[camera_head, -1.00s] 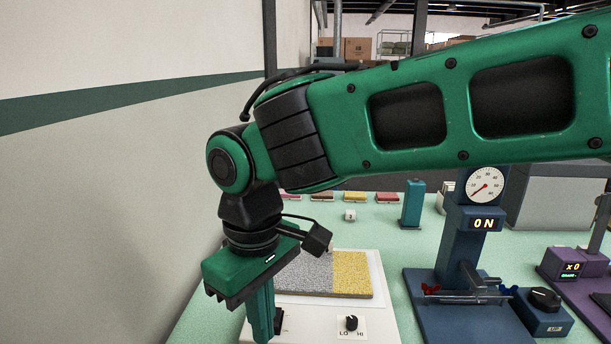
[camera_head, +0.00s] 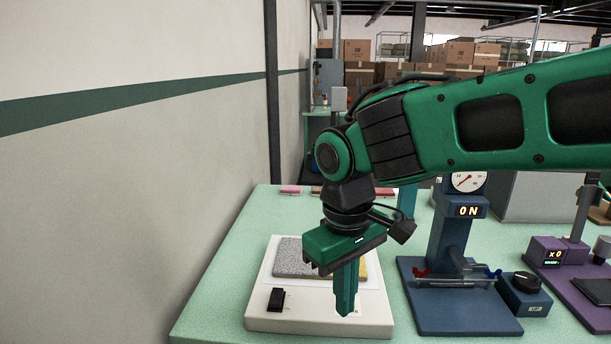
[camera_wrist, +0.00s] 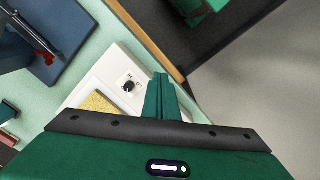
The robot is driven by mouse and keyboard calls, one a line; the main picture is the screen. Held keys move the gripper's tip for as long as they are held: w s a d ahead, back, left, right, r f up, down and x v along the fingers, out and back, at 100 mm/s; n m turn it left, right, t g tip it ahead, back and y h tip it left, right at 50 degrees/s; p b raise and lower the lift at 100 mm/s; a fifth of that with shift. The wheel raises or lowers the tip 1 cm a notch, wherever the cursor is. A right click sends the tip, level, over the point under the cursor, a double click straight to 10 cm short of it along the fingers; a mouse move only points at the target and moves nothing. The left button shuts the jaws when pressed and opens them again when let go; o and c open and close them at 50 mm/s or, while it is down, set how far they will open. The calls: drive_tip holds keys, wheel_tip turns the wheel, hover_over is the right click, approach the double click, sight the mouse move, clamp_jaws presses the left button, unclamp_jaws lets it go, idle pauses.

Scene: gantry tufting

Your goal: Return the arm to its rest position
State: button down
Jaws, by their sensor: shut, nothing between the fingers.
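My green arm reaches in from the right in the head view, bent downward at the wrist. My gripper (camera_head: 346,312) points down with its fingers together and nothing between them. It is in front of the white panel device (camera_head: 262,318), over its front right part in the picture; I cannot tell the exact height. In the wrist view the closed fingers (camera_wrist: 161,82) show beside the same device and its black knob (camera_wrist: 128,86). A grey and yellow pad (camera_head: 296,258) lies on the device, partly hidden by my gripper.
A blue stand with a dial and an "ON" display (camera_head: 469,211) is to the right. Beyond it is a purple device (camera_head: 548,252). A black rocker switch (camera_head: 276,299) is on the white device. The green table (camera_head: 225,290) is clear at left, near the wall.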

drive_tip(key=d+f+m, duration=0.2)
drive_tip(key=d+m, duration=0.4)
drive_tip(key=d, duration=1.4)
drive_tip(key=s+d+f+m, duration=0.4)
drive_tip(key=s+d+m, duration=0.3)
drive_tip(key=s+d, duration=0.6)
drive_tip(key=shift+d+f+y, duration=0.15)
drive_tip(key=shift+d+y, duration=0.25)
drive_tip(key=shift+d, duration=0.25)
